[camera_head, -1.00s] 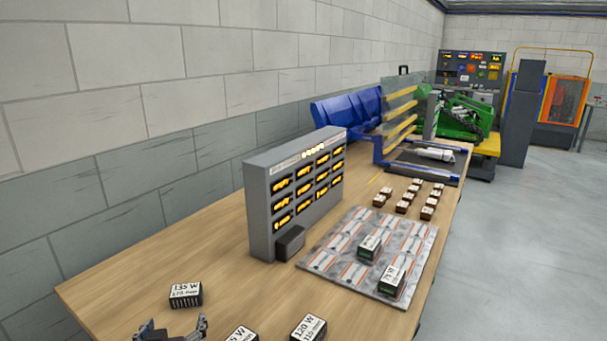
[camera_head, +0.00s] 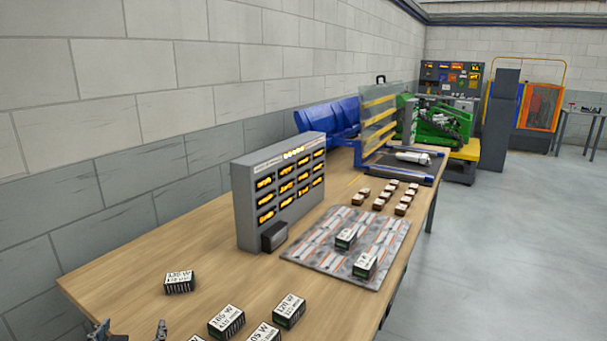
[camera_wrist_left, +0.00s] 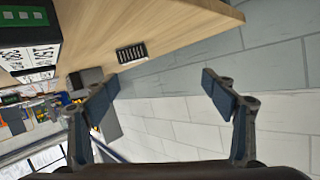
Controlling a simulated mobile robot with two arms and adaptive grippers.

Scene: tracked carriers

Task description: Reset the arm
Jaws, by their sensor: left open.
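My left gripper (camera_head: 130,329) shows at the bottom left of the head view, above the near end of the wooden table (camera_head: 130,270). Its two fingers stand apart with nothing between them. In the left wrist view the open fingers (camera_wrist_left: 165,100) frame the grey block wall, with the table edge at the top. A labelled block (camera_head: 179,282) sits on the table just beyond the gripper, apart from it. My right gripper is in neither view.
Several more labelled blocks (camera_head: 289,311) stand at the table's near edge. A grey display rack (camera_head: 244,207) stands mid-table beside a patterned mat (camera_head: 318,259) holding two blocks. Small brown blocks (camera_head: 389,187) and a blue-framed fixture (camera_head: 368,151) lie farther back. The wall borders the table's left.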

